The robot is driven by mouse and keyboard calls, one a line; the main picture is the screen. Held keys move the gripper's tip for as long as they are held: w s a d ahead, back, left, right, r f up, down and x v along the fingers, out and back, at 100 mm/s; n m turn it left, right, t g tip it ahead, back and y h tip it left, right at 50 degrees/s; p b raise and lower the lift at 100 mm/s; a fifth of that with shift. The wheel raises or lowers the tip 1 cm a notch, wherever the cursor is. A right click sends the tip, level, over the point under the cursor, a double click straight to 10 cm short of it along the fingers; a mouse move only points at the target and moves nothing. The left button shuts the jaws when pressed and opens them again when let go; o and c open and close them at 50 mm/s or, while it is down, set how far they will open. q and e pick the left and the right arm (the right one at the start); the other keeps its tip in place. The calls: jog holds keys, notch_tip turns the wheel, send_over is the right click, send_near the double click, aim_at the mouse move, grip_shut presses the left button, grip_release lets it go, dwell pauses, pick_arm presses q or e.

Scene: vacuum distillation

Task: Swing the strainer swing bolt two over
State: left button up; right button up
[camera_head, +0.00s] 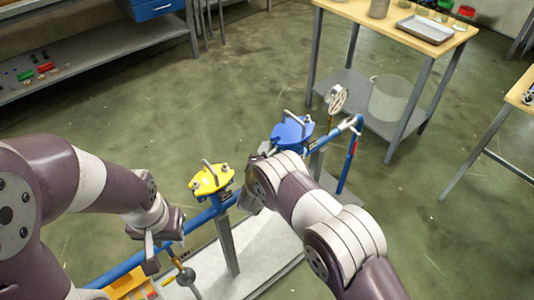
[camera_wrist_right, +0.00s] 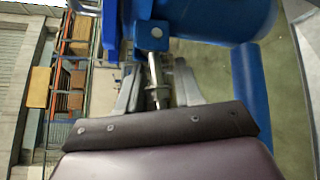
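The blue strainer (camera_head: 292,132) stands on the pipe stand, with a bar handle on its lid. In the right wrist view its blue body (camera_wrist_right: 215,18) fills the top. A metal swing bolt (camera_wrist_right: 154,82) extends from a blue lug (camera_wrist_right: 152,35) on it. My right gripper (camera_wrist_right: 156,88) has one finger on each side of this bolt, with visible gaps. In the head view my right forearm hides its fingertips and part of the strainer. My left gripper (camera_head: 158,252) points down near the blue pipe, well left of the strainer; its finger gap is unclear.
A yellow-lidded unit (camera_head: 211,179) stands on the same line, between my arms. A gauge (camera_head: 337,99) and a blue pipe frame (camera_head: 352,150) stand right of the blue strainer. A wooden-topped table (camera_head: 385,22) is behind. Open floor lies to the right.

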jog(key=shift+w, duration=0.1)
grip_shut()
jog(key=shift+r+m+g+p, duration=0.3)
jog(key=shift+r+p, duration=0.1)
jog(key=shift+p, duration=0.4)
jog(key=shift+r+m+g+y+p, duration=0.4)
jog(key=shift+m+g+y+p, duration=0.3)
jog(key=shift+g+p, duration=0.4)
jog(key=shift+r+m+g+y+p, duration=0.35)
jog(key=shift+m+g+y+p, duration=0.35)
jog(key=shift+p, duration=0.65)
